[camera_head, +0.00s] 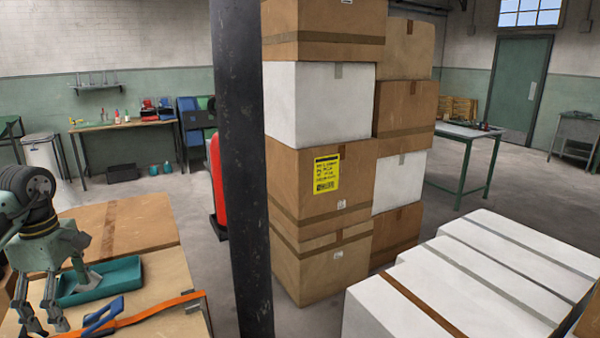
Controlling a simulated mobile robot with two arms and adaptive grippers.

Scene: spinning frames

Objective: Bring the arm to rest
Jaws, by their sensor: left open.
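My left arm comes in at the left edge of the head view. Its grey-green left gripper (68,290) points down with its fingers spread, open and apparently empty. It hangs at a shallow teal tray (125,277); one finger overlaps the tray in the picture and the other is at its near left side. I cannot tell whether the fingers touch the tray. My right gripper is not in view.
The tray lies on a light brown surface (165,290) with an orange strap (150,313) and blue buckle (103,315). A dark post (240,170) stands just right. Stacked boxes (320,215) rise behind it; white boxes (440,290) fill the lower right.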

